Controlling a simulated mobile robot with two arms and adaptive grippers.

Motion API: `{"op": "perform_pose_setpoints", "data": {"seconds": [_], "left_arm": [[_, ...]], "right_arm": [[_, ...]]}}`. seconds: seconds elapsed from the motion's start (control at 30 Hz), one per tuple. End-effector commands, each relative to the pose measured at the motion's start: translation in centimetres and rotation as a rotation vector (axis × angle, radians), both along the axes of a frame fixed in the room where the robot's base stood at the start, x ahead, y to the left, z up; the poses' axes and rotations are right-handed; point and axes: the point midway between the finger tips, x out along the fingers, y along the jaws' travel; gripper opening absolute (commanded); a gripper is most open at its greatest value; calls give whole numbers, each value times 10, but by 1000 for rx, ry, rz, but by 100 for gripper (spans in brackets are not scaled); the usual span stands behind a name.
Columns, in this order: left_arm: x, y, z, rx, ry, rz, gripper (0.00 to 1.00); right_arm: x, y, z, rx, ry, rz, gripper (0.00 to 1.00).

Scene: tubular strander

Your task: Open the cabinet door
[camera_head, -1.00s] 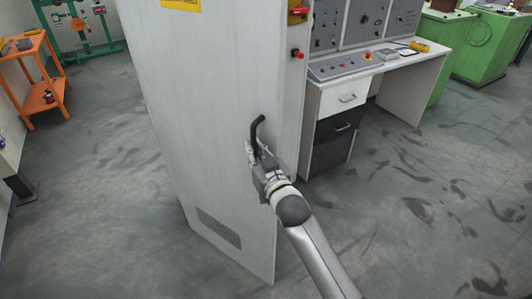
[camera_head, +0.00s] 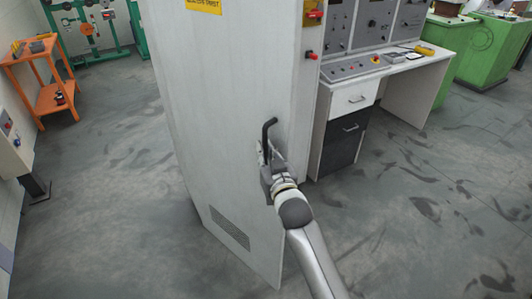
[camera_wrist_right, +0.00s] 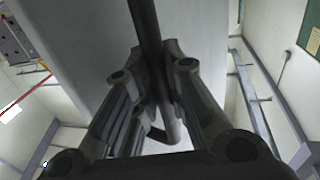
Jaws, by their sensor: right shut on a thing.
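The cabinet door (camera_head: 215,110) is a tall light grey panel with a vent grille near its bottom and a yellow label at its top. I cannot tell whether it stands ajar. Its black bar handle (camera_head: 269,131) is near the door's right edge. My right gripper (camera_head: 265,158) is shut on the lower part of the handle, and the handle's top end sticks up above the fingers. In the right wrist view, the dark handle (camera_wrist_right: 147,25) runs between the two fingers (camera_wrist_right: 160,88), with the grey panel behind. My left gripper is not in view.
Red knobs (camera_head: 311,56) sit on the cabinet's narrow right side. A control desk (camera_head: 415,75) with drawers stands close on the right. An orange cart (camera_head: 45,80) and a grey post-mounted box (camera_head: 12,145) are at the left. The floor left of the cabinet is clear.

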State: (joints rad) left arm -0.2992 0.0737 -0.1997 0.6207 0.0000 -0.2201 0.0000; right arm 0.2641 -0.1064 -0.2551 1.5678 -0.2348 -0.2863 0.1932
Motion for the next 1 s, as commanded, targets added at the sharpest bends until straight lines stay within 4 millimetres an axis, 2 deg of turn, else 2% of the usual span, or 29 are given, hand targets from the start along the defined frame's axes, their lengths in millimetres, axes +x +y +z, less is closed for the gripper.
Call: {"op": "perform_pose_setpoints", "data": {"seconds": [0.07,0.1,0.27,0.67,0.87,1.0], "left_arm": [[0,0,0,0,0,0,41],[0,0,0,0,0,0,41],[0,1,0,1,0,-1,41],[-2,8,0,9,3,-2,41],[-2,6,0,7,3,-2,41],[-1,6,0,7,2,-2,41]], "right_arm": [[0,0,3,-2,-9,1,0],[0,1,3,-2,-9,1,17],[0,0,2,-1,-6,1,35],[-5,-1,0,0,-2,0,35],[-32,-6,0,-1,-2,1,35],[-59,-12,0,-1,-2,1,35]]}}
